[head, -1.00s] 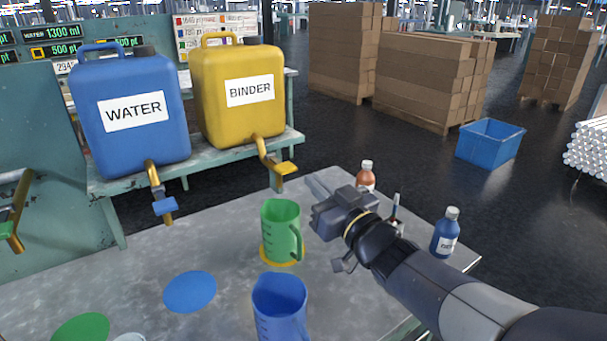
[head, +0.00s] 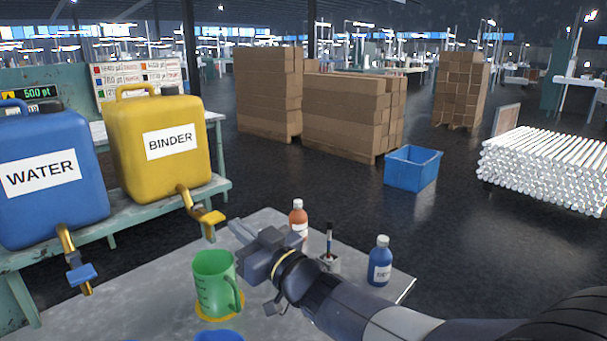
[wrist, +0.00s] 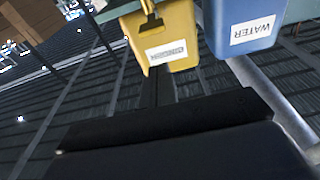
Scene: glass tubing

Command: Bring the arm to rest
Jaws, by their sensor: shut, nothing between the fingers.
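My gripper (head: 240,234) is shut and empty in the head view, above the grey table (head: 165,290). It is just right of and above the green measuring jug (head: 213,280), which stands on a yellow disc. My arm reaches in from the lower right. In the wrist view the dark gripper body fills the bottom, and its fingertips cannot be made out there.
The blue WATER container (head: 50,215) and yellow BINDER container (head: 158,180) stand on a shelf at left, with taps. An orange-brown bottle (head: 298,220), a brush holder (head: 328,262) and a blue bottle (head: 380,262) stand near the arm. A blue crate (head: 412,168) is on the floor.

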